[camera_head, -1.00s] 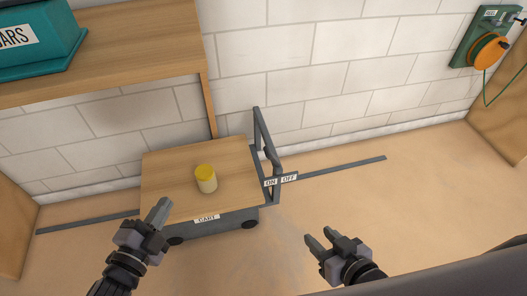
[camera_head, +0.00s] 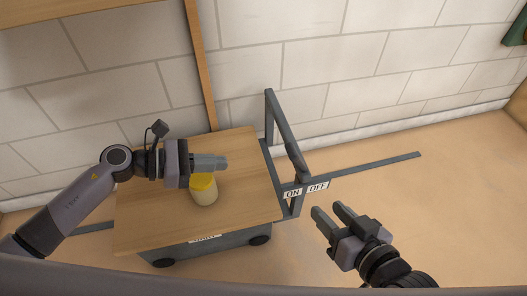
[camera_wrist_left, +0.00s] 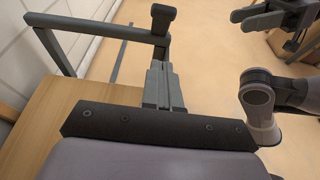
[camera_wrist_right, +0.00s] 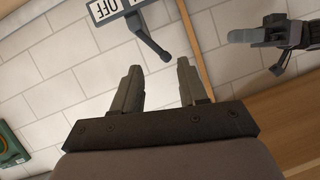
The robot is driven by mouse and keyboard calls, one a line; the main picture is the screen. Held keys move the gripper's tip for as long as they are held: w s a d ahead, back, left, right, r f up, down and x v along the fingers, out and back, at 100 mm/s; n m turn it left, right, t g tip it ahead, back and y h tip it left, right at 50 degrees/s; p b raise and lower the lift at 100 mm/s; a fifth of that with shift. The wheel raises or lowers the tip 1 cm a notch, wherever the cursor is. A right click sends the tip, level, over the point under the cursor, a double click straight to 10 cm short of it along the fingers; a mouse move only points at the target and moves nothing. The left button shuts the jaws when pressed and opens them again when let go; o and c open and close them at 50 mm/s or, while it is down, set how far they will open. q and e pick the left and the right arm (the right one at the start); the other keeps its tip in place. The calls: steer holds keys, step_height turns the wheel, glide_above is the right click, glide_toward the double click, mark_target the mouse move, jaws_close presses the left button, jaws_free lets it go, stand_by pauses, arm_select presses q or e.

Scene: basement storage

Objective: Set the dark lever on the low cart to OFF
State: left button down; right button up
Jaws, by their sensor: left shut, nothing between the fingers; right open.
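The low cart (camera_head: 135,220) has a wooden top and a grey frame at its right end. The dark lever (camera_head: 294,158) stands there above the ON label (camera_head: 292,194) and OFF label (camera_head: 317,187), leaning to the ON side. It also shows in the left wrist view (camera_wrist_left: 161,20) and right wrist view (camera_wrist_right: 152,42). My left gripper (camera_head: 226,162) is shut and empty above the cart top, left of the lever, fingers pointing at it without touching. My right gripper (camera_head: 328,211) is open and empty, right of and below the labels, apart from the lever.
A jar with a yellow lid (camera_head: 204,192) stands on the cart top, just below my left fingers in the picture. A block wall (camera_head: 330,70) is behind, with a wooden post (camera_head: 200,65).

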arm_select(q)
steer(key=b, duration=0.2)
glide_toward(288, 154)
step_height(288, 154, down, 5)
steer(key=w+d, duration=0.1)
steer(key=shift+w+d+r, duration=0.25)
steer(key=shift+d+r, duration=0.05)
steer(key=shift+d, duration=0.4)
steer(key=shift+w+d+r, duration=0.25)
steer(key=shift+d+r, duration=0.05)
steer(key=shift+d, duration=0.4)
steer(key=shift+w+d+r, duration=0.25)
steer(key=shift+d+r, duration=0.05)
steer(key=shift+d, duration=0.4)
arm_select(e)
steer(key=shift+w+a+f+y, duration=0.15)
steer(key=shift+a+y, duration=0.25)
steer(key=shift+a, duration=0.25)
arm_select(q)
steer(key=shift+p, duration=0.4)
arm_select(e)
steer(key=shift+d+r, duration=0.1)
steer(key=shift+r, duration=0.1)
